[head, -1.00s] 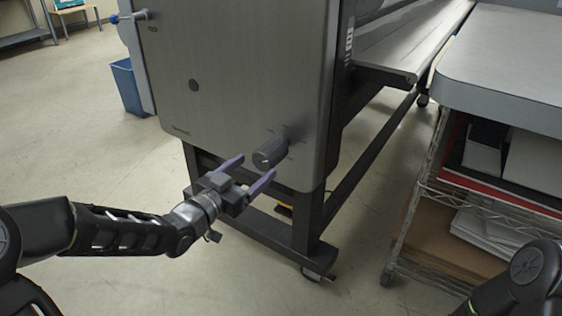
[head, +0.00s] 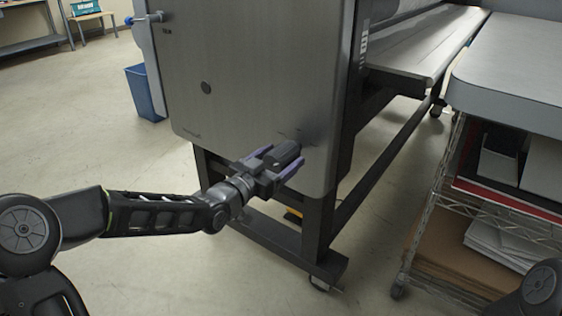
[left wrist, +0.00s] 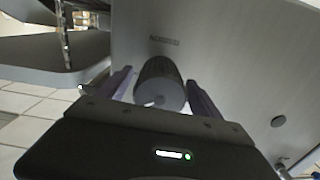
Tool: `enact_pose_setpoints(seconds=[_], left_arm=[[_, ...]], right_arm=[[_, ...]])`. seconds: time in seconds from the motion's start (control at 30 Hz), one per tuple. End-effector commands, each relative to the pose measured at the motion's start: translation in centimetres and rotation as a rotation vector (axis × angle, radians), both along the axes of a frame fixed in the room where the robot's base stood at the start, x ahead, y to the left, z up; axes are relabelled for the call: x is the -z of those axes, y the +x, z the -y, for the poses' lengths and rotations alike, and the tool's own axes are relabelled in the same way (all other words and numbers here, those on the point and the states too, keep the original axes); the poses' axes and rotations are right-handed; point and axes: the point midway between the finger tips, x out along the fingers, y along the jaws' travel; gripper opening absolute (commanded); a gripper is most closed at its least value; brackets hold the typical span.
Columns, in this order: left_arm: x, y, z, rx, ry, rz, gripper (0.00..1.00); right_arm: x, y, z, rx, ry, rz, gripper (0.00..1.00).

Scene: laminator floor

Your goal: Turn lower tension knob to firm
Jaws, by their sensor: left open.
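The lower tension knob is a dark ribbed cylinder (head: 287,153) on the lower part of the machine's grey side panel (head: 250,60). In the left wrist view the knob (left wrist: 160,84) stands between the two purple fingers, with a word printed on the panel behind it. My left gripper (head: 280,162) is open, its fingers on either side of the knob. In the left wrist view small gaps seem to show beside the knob, so I cannot tell that either finger touches it. The knob's pointer setting is not readable. My right gripper is out of view.
A grey-topped table (head: 510,85) with a wire shelf (head: 490,235) of papers and boxes stands at the right. The machine's black legs and casters are below the panel. A blue bin (head: 146,92) stands behind left. The floor at left is clear.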

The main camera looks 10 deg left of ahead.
Motion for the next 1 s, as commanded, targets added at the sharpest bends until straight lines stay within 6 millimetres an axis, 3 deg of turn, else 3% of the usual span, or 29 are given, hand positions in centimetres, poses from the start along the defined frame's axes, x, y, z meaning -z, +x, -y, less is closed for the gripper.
enact_pose_setpoints(seconds=[0.3, 1.0], left_arm=[[-0.02, 0.33, 0.15, 0.0, 0.0, -0.001, 0.75], [-0.01, 0.3, 0.13, 0.0, 0.0, -0.001, 0.18]], right_arm=[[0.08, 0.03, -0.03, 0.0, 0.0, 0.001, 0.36], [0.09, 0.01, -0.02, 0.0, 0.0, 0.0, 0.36]])
